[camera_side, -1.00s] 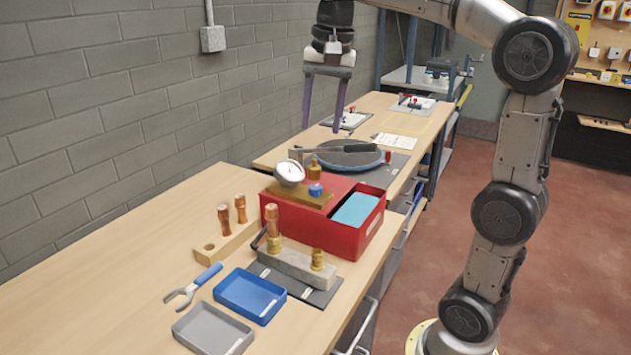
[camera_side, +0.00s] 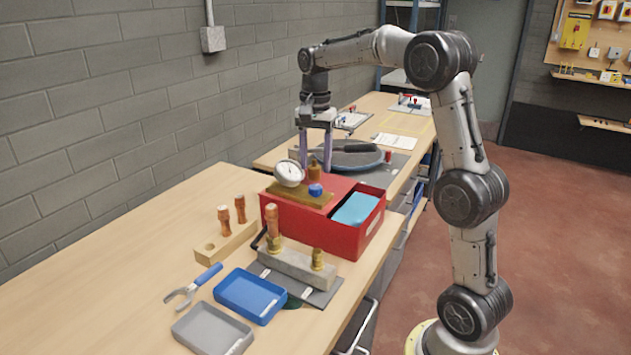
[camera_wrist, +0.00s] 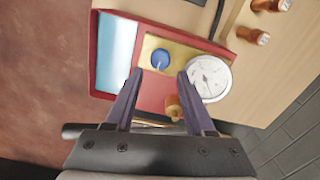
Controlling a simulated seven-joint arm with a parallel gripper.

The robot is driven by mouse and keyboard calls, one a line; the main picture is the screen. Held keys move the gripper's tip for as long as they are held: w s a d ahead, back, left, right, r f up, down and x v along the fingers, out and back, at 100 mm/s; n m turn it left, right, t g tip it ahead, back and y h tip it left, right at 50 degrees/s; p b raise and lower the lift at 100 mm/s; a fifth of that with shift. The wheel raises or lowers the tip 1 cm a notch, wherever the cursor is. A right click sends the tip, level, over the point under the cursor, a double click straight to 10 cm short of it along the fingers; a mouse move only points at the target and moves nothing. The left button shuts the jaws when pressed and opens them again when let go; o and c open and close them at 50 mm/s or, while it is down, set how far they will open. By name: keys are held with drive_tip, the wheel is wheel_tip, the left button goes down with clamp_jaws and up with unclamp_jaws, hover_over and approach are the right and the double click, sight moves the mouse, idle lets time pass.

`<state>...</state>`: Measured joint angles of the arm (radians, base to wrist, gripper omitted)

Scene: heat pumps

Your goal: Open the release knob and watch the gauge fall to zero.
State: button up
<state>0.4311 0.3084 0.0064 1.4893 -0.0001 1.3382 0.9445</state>
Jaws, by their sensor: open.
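A blue release knob (camera_side: 315,190) sits on a brass-coloured plate (camera_side: 292,197) on top of the red box (camera_side: 330,232). It also shows in the wrist view (camera_wrist: 161,59), with a pale pointer line on it. A round white gauge (camera_side: 289,174) stands on the same plate; in the wrist view its dial (camera_wrist: 208,78) is visible, but I cannot read its numbers. A brass fitting (camera_side: 314,171) stands behind the knob. My gripper (camera_side: 316,168) is open and empty, above the box near the fitting. In the wrist view its fingertips (camera_wrist: 161,72) are apart, close to the knob in the picture.
The bench's left part is clear.

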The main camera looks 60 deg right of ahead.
sight(316, 186)
wheel_tip(316, 186, down, 6)
drive_tip(key=shift+r, duration=0.15)
idle(0.3)
clamp_jaws()
